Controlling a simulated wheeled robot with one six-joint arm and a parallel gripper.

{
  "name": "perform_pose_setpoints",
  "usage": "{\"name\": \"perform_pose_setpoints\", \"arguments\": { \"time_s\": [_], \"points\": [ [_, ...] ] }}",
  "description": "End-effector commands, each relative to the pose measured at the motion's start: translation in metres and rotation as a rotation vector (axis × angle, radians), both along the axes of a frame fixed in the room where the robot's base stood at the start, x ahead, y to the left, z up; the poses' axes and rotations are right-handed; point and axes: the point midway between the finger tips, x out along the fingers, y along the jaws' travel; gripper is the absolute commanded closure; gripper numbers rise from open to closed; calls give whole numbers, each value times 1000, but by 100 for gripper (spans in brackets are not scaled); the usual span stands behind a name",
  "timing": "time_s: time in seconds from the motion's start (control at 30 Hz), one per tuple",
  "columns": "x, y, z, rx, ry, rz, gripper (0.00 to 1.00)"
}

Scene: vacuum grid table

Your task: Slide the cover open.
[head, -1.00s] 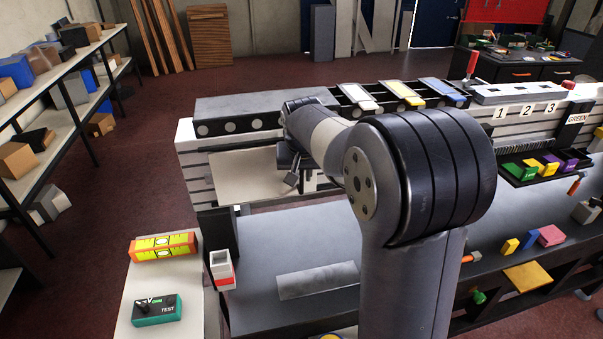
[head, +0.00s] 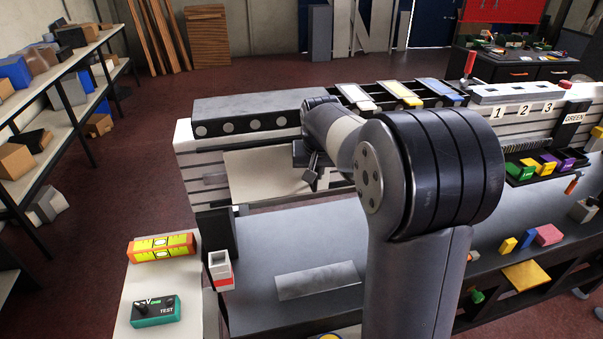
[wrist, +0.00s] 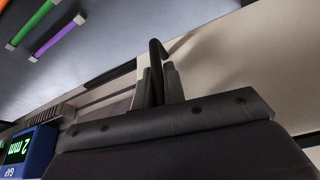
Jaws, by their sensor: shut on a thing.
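The cover is a beige flat panel (head: 262,176) on the front of the slatted grey frame, seen left of my arm. It also fills the right side of the wrist view (wrist: 235,60). My gripper (head: 313,176) is at the cover's right part, partly hidden by my own arm in the head view. In the wrist view my gripper (wrist: 158,84) is shut on a thin black handle (wrist: 156,55) beside the panel. Left of the cover, a strip of the frame (head: 200,172) is bare. The handle's far end is hard to make out.
A grey block with round holes (head: 245,115) lies above the cover. Below is a grey tabletop (head: 270,245) with a metal plate (head: 318,280). A level (head: 162,247) and a green tester (head: 155,311) lie at left. A blue gauge (wrist: 30,150) shows in the wrist view.

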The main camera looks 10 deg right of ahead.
Motion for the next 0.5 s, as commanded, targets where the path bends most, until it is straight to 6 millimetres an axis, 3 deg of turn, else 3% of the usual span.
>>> {"name": "perform_pose_setpoints", "arguments": {
  "time_s": [0.03, 0.2, 0.5],
  "points": [
    [0, -17, 1, -2, -1, -8, 100],
    [0, -60, 1, -1, 0, -9, 100],
    [0, -114, 1, -2, -2, -5, 100]
  ]
}}
